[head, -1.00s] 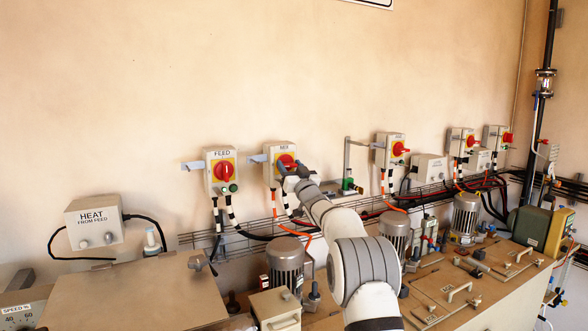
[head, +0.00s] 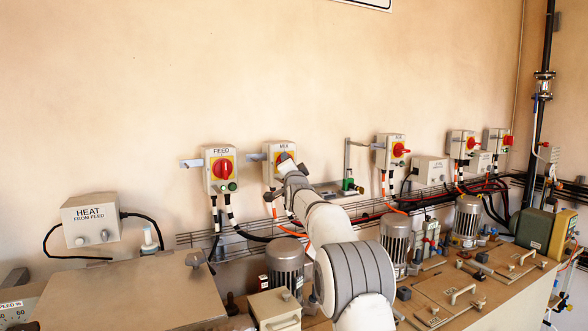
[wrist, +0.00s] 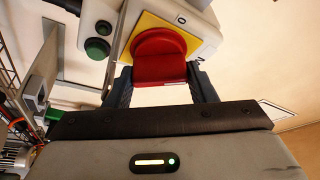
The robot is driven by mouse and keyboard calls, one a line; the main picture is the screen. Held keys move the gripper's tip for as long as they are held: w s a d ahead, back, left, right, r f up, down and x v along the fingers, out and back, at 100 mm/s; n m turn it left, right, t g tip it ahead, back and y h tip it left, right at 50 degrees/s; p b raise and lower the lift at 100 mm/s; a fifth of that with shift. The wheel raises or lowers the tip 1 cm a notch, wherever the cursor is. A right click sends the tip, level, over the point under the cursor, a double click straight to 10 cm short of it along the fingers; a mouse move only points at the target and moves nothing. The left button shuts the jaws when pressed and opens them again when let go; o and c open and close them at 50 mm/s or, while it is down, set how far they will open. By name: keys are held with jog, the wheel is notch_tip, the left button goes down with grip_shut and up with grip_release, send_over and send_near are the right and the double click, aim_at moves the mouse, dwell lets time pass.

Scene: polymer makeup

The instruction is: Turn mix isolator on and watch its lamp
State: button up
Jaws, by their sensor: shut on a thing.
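The mix isolator (head: 268,167) is a pale box on the wall with a yellow plate and red knob. My gripper (head: 285,164) is at its front and covers most of the knob and its lower right part. In the wrist view, my gripper (wrist: 160,84) has its two dark fingers on either side of the red knob (wrist: 160,48), shut on it. The yellow plate (wrist: 143,22) lies behind the knob. A green round lamp or button (wrist: 97,48) and a smaller dark one (wrist: 103,28) show beside the plate; the green one looks dark, without clear glow.
The FEED isolator (head: 208,184) stands close on the left, with a red knob. More isolators (head: 383,152) are on the wall to the right. Cables and a wire tray (head: 236,246) run below. Motors (head: 286,262) and a HEAT box (head: 90,220) are nearby.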

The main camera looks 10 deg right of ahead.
jog(key=shift+d+r+m+g+h+p, duration=0.1)
jog(key=shift+m+g+h+p, duration=0.4)
jog(key=shift+m+p, duration=1.05)
jog(key=shift+r+m+g+h+p, duration=0.1)
jog(key=shift+m+g+p, duration=0.8)
jog(key=shift+m, duration=1.15)
jog(key=o, duration=1)
jog(key=shift+f, duration=0.15)
jog(key=shift+f, duration=0.15)
